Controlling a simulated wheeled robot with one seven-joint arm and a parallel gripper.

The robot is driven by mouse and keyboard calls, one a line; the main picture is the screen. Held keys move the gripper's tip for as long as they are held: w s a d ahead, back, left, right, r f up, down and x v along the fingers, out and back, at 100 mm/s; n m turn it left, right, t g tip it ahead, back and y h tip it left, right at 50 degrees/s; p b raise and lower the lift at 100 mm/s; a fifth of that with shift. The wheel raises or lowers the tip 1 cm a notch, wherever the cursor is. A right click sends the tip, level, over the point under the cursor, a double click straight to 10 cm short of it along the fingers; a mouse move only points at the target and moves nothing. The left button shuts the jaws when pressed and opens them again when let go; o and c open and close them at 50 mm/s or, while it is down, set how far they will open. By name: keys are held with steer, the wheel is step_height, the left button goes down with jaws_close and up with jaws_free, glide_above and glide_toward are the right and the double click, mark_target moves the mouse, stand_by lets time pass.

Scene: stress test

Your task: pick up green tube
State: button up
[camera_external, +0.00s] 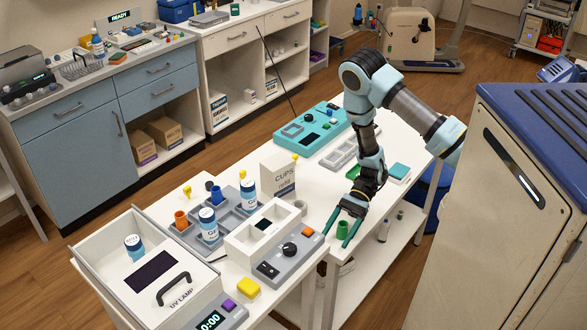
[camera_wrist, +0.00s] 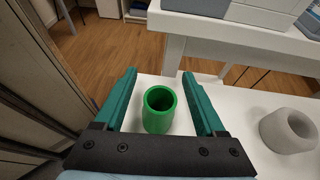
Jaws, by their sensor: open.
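The green tube (camera_external: 342,229) is a short hollow cylinder standing upright on the white table (camera_external: 311,209), near its edge. My gripper (camera_external: 335,234) is open around it, with a teal finger on either side. In the wrist view the green tube (camera_wrist: 158,108) shows its open top between the two fingers of my gripper (camera_wrist: 163,95). A gap shows between the tube and each finger, so they look apart.
A grey ring-shaped piece (camera_wrist: 288,130) stands to the right in the wrist view. A white box labelled CUPS (camera_external: 278,178) and a grey device with a black knob (camera_external: 289,250) stand left of the gripper. The table edge is close by.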

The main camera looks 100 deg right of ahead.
jaws_close()
stand_by(0.5)
